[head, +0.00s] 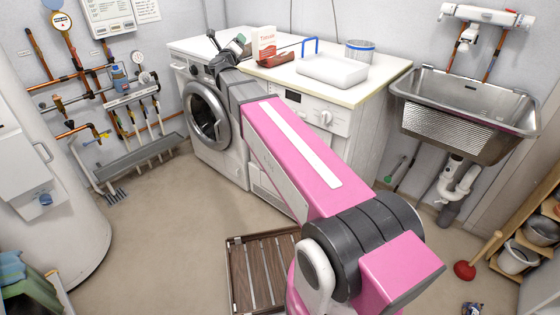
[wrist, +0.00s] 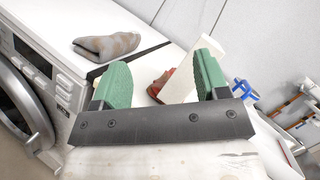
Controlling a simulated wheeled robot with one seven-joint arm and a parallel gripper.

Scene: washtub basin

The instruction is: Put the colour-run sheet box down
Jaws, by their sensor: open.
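A white box with red lettering (head: 264,46), which I take to be the colour-run sheet box, stands upright on the pale worktop. In the wrist view a plain white box face (wrist: 182,84) shows beyond and between my fingers, partly hidden by the right one. My gripper (head: 228,43) is open above the left part of the worktop, to the left of the box. Its two green finger pads (wrist: 162,80) stand wide apart with nothing clamped between them. Whether a finger touches the box cannot be told.
A red object (head: 276,59) lies close in front of the box. A white tray (head: 332,69), a blue-rimmed tin (head: 360,50) and a blue bracket (head: 310,46) are to the right. A grey-brown cloth (wrist: 106,46) lies on the washing machine. Worktop in front of the tray is clear.

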